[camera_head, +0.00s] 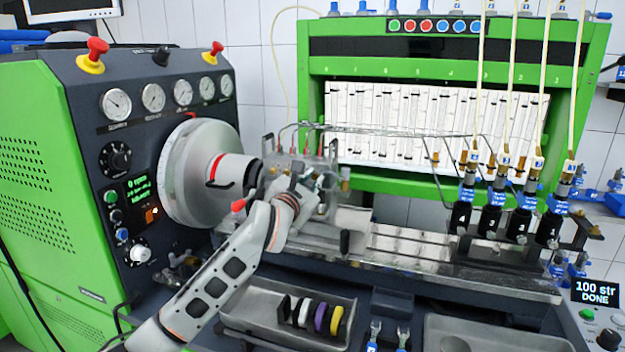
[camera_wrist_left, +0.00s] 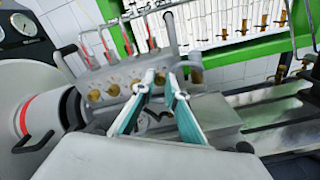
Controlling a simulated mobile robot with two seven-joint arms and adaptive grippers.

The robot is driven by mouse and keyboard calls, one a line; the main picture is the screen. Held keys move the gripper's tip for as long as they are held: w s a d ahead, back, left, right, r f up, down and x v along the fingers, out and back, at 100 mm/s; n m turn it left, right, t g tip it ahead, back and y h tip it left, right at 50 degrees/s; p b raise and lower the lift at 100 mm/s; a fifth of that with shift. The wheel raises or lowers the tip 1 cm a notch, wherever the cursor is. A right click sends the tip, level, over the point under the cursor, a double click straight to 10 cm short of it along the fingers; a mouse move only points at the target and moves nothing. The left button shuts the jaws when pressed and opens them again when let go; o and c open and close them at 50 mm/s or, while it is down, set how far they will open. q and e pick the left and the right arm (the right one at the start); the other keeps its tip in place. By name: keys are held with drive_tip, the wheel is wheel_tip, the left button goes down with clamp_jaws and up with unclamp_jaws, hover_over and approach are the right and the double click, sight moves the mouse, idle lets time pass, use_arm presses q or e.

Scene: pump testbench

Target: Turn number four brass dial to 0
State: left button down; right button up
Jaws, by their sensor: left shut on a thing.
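The pump (camera_head: 322,160) is a grey metal block mounted beside the large round drive wheel. In the left wrist view, a row of small brass dials, one of them here (camera_wrist_left: 94,96), runs along the pump's face (camera_wrist_left: 100,78). My left gripper (camera_head: 310,182) reaches the pump's front from below. In the left wrist view my left gripper (camera_wrist_left: 160,82) has its two fingertips on either side of the brass dial (camera_wrist_left: 160,78) at the right end of the row and is shut on it. The dial's marking is too small to read. My right gripper is not in view.
The drive wheel (camera_head: 190,172) stands close left of my gripper. Several thin metal lines (camera_head: 400,131) run from the pump top to the right. Black injectors (camera_head: 492,222) hang at the right. A tray (camera_head: 262,325) with coloured rings lies below my arm.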

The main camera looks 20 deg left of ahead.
use_arm(q)
drive_tip(key=c, duration=2)
unclamp_jaws()
drive_tip(key=shift+s+r, duration=0.15)
drive_tip(key=shift+s, duration=3.9)
drive_tip(key=shift+a, duration=0.1)
